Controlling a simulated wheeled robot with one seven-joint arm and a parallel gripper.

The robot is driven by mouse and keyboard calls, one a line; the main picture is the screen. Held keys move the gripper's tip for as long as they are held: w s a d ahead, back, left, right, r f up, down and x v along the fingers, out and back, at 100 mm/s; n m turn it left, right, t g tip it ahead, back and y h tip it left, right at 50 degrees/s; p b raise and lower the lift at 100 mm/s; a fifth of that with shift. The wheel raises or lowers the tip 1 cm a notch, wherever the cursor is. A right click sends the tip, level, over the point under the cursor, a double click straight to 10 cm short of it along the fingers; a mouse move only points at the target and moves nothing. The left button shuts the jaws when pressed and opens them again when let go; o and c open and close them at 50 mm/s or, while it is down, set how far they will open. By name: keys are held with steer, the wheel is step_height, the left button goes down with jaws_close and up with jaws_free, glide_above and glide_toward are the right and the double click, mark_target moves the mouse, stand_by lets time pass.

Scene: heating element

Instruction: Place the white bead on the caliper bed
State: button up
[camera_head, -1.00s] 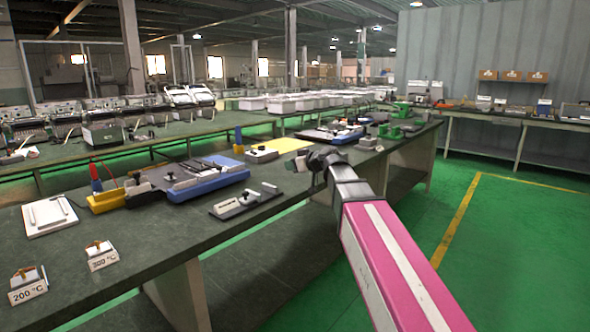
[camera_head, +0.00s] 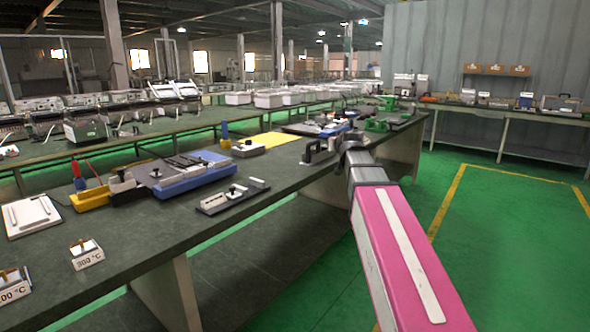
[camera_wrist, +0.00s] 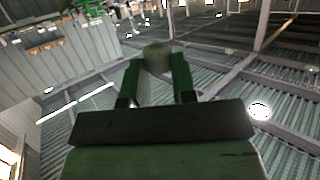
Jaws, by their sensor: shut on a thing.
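My gripper (camera_wrist: 157,75) is shut on a small rounded block-like thing (camera_wrist: 157,57), which looks grey-green in the dim wrist view and seems to be the white bead. In the head view my gripper (camera_head: 320,151) is a dark shape over the bench's right edge; the bead cannot be made out there. A low dark plate with pale blocks and black knobs (camera_head: 233,196), perhaps the caliper bed, lies near the bench's front edge, left of my gripper and apart from it.
A yellow sheet (camera_head: 270,141) lies farther back. Green floor (camera_head: 480,260) to the right is clear.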

steer(key=s+a+f+n+g+y, duration=0.1)
steer(key=s+a+n+g+y, duration=0.1)
steer(key=a, duration=0.9)
steer(key=s+a+f+n+g+y, duration=0.1)
steer(key=s+a+n+g+y, duration=0.2)
steer(key=a, duration=0.8)
steer(key=s+n+y, duration=0.2)
steer(key=n+y, duration=0.2)
steer(key=y, duration=0.1)
steer(key=shift+s+f+g, duration=0.15)
steer(key=shift+s+g, duration=0.15)
steer(key=shift+a, duration=0.1)
glide_above(284, 179)
step_height(284, 179, down, 7)
steer(key=shift+w+r, duration=0.1)
steer(key=shift+f, duration=1.9)
steer(key=shift+f, duration=0.1)
steer(key=o, duration=0.9)
